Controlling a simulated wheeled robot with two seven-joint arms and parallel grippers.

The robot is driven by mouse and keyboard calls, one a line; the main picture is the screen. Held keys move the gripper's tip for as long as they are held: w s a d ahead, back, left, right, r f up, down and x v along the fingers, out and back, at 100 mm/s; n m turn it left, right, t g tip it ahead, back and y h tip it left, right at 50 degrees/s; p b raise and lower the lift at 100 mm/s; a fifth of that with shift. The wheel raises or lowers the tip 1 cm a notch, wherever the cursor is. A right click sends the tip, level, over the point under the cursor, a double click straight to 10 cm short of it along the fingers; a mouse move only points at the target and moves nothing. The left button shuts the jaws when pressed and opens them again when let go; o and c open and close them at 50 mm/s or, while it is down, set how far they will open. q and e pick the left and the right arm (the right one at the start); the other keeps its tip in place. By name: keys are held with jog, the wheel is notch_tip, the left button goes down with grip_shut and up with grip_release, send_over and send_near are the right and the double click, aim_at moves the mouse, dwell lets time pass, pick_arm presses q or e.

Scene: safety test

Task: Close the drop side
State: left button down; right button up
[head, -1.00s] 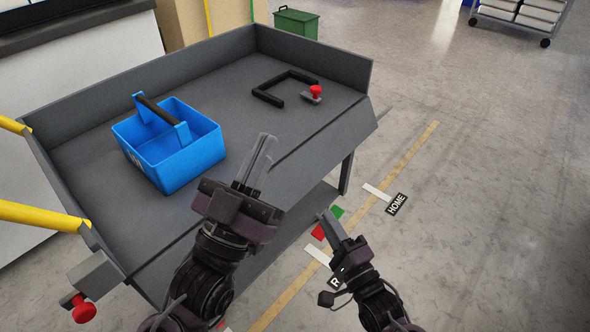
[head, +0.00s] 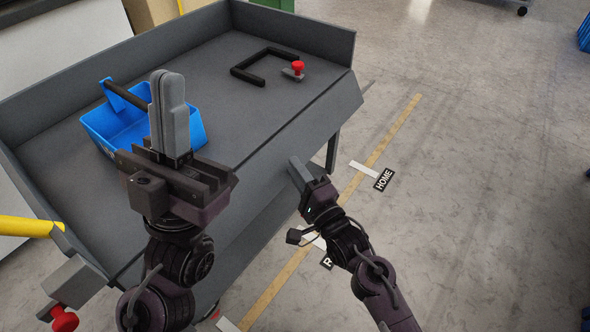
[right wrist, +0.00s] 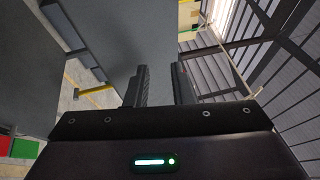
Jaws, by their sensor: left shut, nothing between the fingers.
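The grey drop side (head: 290,128) runs along the near long edge of the grey cart tray (head: 215,60) and slopes outward and down, not upright. My left gripper (head: 168,112) is shut and empty, raised in front of the blue tote. My right gripper (head: 297,172) is just outside the drop side's lower edge. In the right wrist view its fingers (right wrist: 160,85) are apart, with a grey panel (right wrist: 110,35) beyond them; contact is unclear.
A blue tote (head: 118,128) and a black U-shaped handle (head: 262,62) are on the tray. A yellow bar (head: 25,227) is at the left end. The floor to the right is open, with a yellow line (head: 395,130) and a HOME label (head: 384,180).

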jog(key=shift+w+a+r, duration=0.1)
jog(key=shift+w+a, duration=0.15)
jog(key=shift+w, duration=0.15)
jog(key=shift+c, duration=0.3)
grip_shut()
dwell(1.1)
